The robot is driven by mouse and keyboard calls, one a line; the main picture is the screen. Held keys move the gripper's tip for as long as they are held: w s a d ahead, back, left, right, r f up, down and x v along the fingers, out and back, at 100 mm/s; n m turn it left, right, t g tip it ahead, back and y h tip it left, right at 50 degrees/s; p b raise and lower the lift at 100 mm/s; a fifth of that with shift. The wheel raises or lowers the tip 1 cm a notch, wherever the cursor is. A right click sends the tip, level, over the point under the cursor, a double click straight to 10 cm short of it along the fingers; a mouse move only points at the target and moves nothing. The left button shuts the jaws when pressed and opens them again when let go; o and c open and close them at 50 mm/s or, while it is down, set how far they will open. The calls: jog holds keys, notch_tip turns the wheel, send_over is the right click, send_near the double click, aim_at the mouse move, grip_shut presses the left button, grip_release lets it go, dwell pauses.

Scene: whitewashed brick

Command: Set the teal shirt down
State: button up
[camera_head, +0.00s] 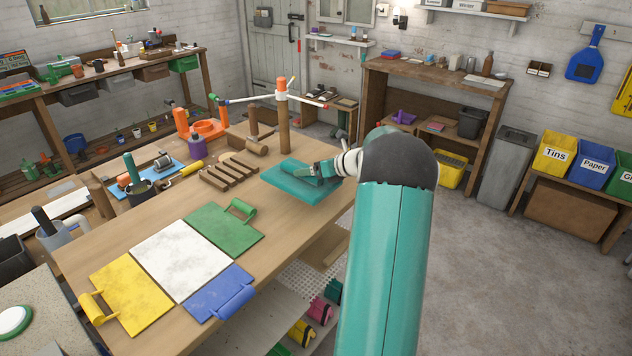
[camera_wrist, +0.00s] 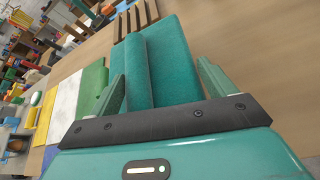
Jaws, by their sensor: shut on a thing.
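The teal shirt (camera_head: 288,184) looks like a flat square slab with a raised roll along its top. It is at the right end of the wooden table in the head view, low over or on the top; I cannot tell if it touches. My gripper (camera_head: 326,170) is at its right side, shut on it. In the wrist view the teal shirt (camera_wrist: 170,62) extends forward from between the two fingers of my gripper (camera_wrist: 166,88). The fingers hide part of its near edge.
Green (camera_head: 222,229), white (camera_head: 180,260), yellow (camera_head: 132,293) and blue (camera_head: 215,297) panels lie together on the table (camera_head: 290,228). Wooden slats (camera_head: 229,172) lie left of the shirt. A post with crossbars (camera_head: 284,125) stands behind it. Bare wood lies in front of the shirt.

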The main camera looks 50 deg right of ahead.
jog(key=d+f, duration=0.1)
jog(key=w+d+f, duration=0.1)
jog(key=f, duration=0.1)
jog(key=shift+w+d, duration=0.1)
jog(key=shift+d, duration=0.1)
jog(key=shift+f, duration=1.55)
jog(key=shift+f, duration=0.2)
jog(key=o, duration=1.1)
jog(key=shift+r, duration=0.1)
